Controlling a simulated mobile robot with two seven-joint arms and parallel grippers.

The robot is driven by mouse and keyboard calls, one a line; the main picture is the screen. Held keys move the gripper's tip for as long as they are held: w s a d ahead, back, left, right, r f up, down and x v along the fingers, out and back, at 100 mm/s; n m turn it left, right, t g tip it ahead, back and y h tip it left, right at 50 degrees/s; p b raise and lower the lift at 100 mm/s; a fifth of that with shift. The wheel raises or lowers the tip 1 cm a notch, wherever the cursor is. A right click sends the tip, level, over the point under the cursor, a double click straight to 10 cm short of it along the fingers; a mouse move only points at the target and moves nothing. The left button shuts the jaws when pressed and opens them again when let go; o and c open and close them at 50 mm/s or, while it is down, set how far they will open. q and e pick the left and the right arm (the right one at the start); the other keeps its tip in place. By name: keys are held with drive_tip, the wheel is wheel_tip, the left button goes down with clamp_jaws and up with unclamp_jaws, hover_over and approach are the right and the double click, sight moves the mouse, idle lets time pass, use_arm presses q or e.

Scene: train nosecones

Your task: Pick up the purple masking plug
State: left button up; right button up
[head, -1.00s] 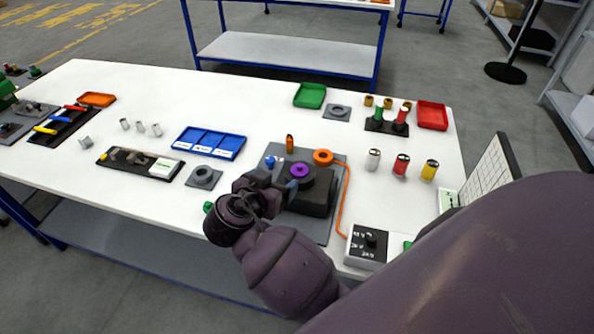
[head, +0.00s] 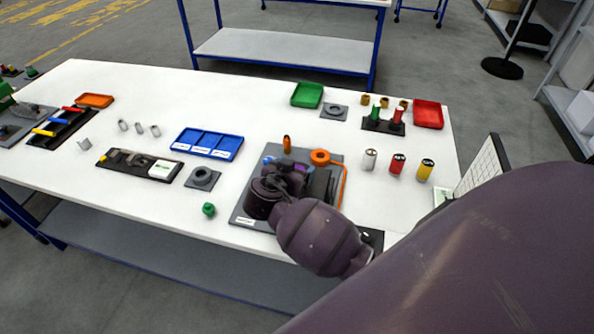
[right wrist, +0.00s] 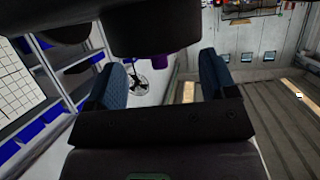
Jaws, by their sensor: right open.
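The purple masking plug (right wrist: 153,61) shows as a small purple patch against the dark round part (right wrist: 150,32) in the right wrist view. It lies between the two blue-grey fingers of my right gripper (right wrist: 163,75), which are apart with gaps on both sides. In the head view my right gripper (head: 298,172) is over the dark block (head: 318,190) on the grey plate and hides the plug. My left gripper is in neither view.
An orange ring with a cable (head: 320,157), an orange upright piece (head: 287,144) and a blue knob (head: 268,160) are close around my right gripper. A green piece (head: 208,209) lies near the front edge. Three cans stand right; a blue tray (head: 207,143) lies left.

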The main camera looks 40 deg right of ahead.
drive_tip(key=shift+d+f, duration=0.1)
drive_tip(key=c, duration=1)
